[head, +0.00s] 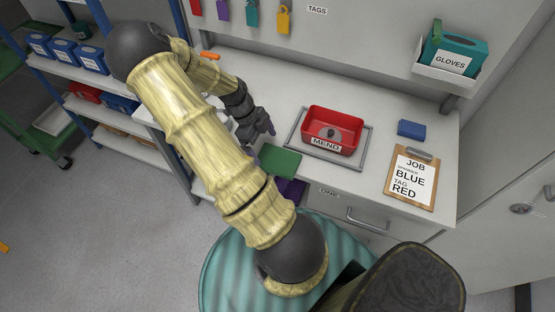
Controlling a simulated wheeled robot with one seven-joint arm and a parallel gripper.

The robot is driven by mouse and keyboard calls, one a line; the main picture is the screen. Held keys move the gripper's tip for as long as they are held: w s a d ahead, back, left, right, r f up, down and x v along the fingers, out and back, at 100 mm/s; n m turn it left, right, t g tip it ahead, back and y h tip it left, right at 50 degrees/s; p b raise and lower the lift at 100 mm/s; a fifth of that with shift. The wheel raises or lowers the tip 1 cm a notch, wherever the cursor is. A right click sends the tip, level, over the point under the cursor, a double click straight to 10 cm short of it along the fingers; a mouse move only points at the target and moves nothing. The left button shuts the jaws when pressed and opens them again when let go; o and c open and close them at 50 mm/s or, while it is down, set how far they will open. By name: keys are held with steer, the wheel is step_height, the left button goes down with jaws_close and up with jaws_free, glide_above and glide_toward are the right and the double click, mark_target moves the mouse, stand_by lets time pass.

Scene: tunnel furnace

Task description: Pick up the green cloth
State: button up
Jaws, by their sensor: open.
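The green cloth (279,161) lies flat near the front edge of the worktop, left of the red bin. My gripper (264,131) is above and slightly left of the cloth's far side. It is open, and I see nothing between its fingers. My arm covers the area left of the cloth and may hide part of it. I cannot tell the exact height of the gripper over the worktop.
A red bin (346,119) marked MEND sits in a grey tray frame (366,148). A purple item (291,191) is just below the green cloth. A blue block (411,129) and a clipboard (427,197) are at the right. Shelves with blue boxes (90,58) stand left.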

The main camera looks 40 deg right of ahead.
mark_target(270, 157)
steer(key=p+x, duration=0.1)
steer(key=x, duration=0.3)
steer(key=shift+s+f, duration=0.15)
steer(key=shift+f, duration=0.2)
steer(key=c, duration=0.7)
